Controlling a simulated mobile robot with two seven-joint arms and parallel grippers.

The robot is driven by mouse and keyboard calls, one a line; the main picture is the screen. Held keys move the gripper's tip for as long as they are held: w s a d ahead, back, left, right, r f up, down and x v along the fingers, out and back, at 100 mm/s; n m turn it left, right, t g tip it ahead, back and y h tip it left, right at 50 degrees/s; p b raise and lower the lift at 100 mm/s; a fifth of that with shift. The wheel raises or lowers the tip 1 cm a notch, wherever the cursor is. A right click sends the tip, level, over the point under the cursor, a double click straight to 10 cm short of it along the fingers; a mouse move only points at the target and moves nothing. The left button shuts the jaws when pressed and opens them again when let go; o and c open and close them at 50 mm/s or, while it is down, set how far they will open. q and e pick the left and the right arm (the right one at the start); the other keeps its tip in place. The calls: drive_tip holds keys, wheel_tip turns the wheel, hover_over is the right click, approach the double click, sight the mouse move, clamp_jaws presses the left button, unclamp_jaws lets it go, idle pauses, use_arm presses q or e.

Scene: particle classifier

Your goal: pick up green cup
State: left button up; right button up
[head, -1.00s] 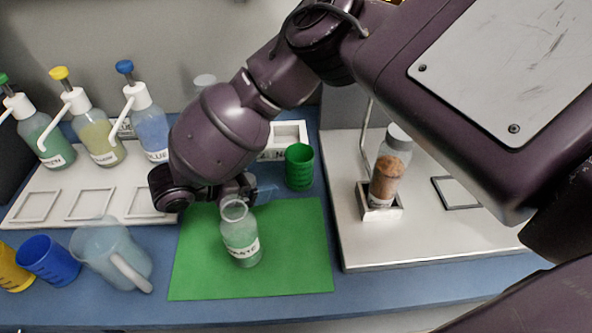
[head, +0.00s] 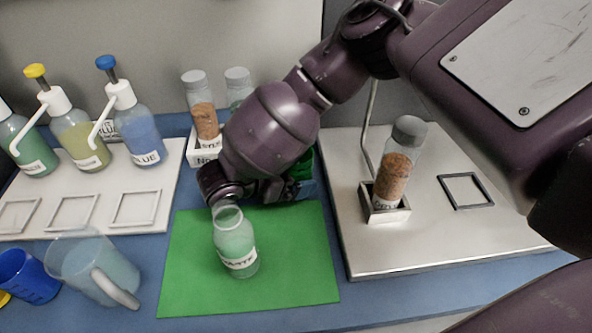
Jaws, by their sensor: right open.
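The green cup (head: 303,163) stands on the blue table behind the green mat, mostly hidden behind my right gripper and wrist. Only part of its green side shows. My right gripper (head: 308,189) is at the back edge of the mat, in front of the cup in the picture. It is open. Whether its fingers touch the cup cannot be told. My left gripper is not in view.
A waste bottle (head: 236,245) stands on the green mat (head: 290,280), close to my right gripper. A clear pitcher (head: 92,265) and blue cup (head: 28,276) are left. A brown-filled bottle (head: 392,178) stands on the right platform (head: 440,240). Pump bottles stand left.

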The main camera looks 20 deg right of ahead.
drive_tip(key=shift+c, duration=0.2)
drive_tip(key=c, duration=1)
drive_tip(key=shift+r, duration=0.15)
drive_tip(key=shift+c, duration=0.2)
